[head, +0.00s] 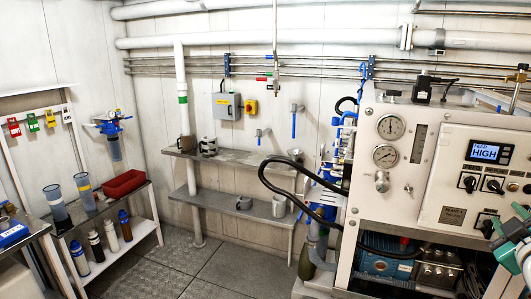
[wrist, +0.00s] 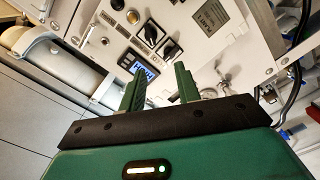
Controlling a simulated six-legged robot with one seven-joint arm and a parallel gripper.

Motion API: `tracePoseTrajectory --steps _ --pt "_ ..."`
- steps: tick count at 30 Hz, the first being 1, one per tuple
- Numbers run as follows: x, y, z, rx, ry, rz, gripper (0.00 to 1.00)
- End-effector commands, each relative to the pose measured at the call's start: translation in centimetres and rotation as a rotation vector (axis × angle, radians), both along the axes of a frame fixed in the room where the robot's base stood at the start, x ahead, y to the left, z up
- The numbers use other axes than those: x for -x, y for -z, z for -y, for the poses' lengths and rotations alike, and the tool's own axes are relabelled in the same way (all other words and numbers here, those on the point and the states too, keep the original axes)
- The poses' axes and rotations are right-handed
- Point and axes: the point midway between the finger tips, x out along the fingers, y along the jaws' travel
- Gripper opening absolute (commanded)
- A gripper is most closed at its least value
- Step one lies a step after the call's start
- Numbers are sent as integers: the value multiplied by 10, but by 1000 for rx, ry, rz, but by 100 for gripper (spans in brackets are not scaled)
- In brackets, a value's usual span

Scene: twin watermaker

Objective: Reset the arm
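My gripper (wrist: 160,70) shows in the wrist view with its two green fingers apart and nothing between them. It is in front of the white control panel (wrist: 192,58), which appears tilted in that view. Contact with the panel cannot be made out. In the head view, green and black parts of my arm show at the right edge, over the lower right of the panel (head: 456,172). The panel's display (head: 484,152) reads "FEED HIGH", with dark rotary knobs (head: 470,183) below it.
Two gauges (head: 391,127) sit left of the panel. A black hose (head: 280,178) loops out from the machine. Wall shelves (head: 235,158) hold mugs. A low rack at left carries a red tray (head: 124,184) and bottles. The floor (head: 205,268) in the middle is clear.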

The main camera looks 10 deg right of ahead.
Motion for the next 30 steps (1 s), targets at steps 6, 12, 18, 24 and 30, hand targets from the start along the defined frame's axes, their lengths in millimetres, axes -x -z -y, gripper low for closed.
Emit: tracePoseTrajectory --steps 6,12,18,24,30 --pt "-42 23 -86 -337 45 -19 33" --pt "-47 70 -204 -689 54 -177 33" --pt "-8 115 -324 -954 46 -438 33" --pt "34 138 -390 -1069 48 -635 33" --pt "42 142 -399 -1087 53 -669 33"
